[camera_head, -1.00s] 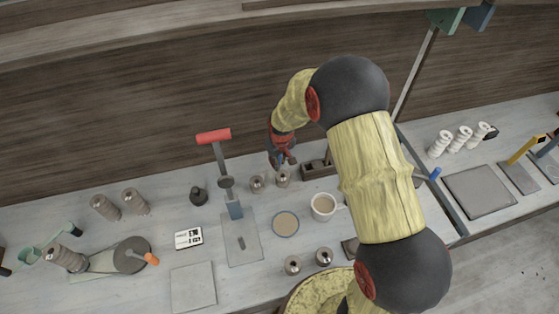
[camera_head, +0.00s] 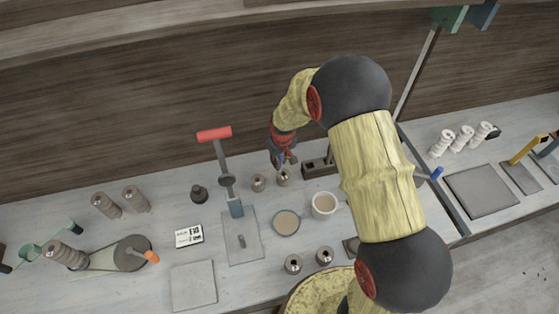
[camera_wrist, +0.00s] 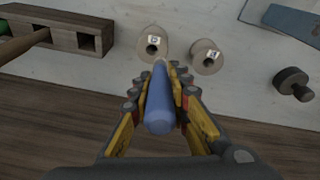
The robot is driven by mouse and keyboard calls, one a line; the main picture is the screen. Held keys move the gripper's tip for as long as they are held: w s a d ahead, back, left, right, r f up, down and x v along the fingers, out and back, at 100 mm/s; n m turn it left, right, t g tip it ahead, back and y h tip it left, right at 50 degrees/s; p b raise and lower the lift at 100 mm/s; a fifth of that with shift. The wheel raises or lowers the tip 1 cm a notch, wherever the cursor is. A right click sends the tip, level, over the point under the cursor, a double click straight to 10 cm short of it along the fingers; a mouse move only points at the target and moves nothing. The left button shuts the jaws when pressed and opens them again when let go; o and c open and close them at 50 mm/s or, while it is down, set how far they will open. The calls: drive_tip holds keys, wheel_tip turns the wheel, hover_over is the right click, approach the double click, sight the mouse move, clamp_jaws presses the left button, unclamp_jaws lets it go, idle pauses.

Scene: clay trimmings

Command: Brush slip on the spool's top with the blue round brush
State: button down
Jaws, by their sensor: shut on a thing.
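My gripper (camera_wrist: 160,100) is shut on the blue round brush (camera_wrist: 159,115), whose blue handle lies between the fingers in the wrist view. The brush's pale tip points at a clay spool (camera_wrist: 152,42) with a small label and a dark centre hole. The tip overlaps this spool's near edge in the picture; I cannot tell whether it touches. A second labelled spool (camera_wrist: 207,57) stands beside it. In the head view, my gripper (camera_head: 284,159) is just above the right one (camera_head: 283,178) of these two spools; the other spool (camera_head: 258,183) is to its left.
A wooden block with holes (camera_wrist: 75,32) stands close beside the spools. A cup (camera_head: 323,206) and a round dish (camera_head: 286,222), both with beige contents, are nearer the front. Two more spools (camera_head: 293,264) stand in front. A dark knob-shaped tool (camera_head: 199,194) is to the left.

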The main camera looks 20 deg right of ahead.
drive_tip(key=shift+r, duration=0.3)
idle(0.5)
drive_tip(key=shift+s, duration=0.25)
drive_tip(key=shift+s, duration=0.85)
drive_tip(key=shift+f, duration=0.4)
idle(0.4)
drive_tip(key=shift+r, duration=0.4)
drive_tip(key=shift+d, duration=0.1)
drive_tip(key=shift+s+d, duration=0.55)
drive_tip(key=shift+d, duration=0.3)
drive_tip(key=shift+f+b, duration=0.3)
drive_tip(key=shift+f, duration=0.1)
idle(0.7)
drive_tip(key=shift+r, duration=0.1)
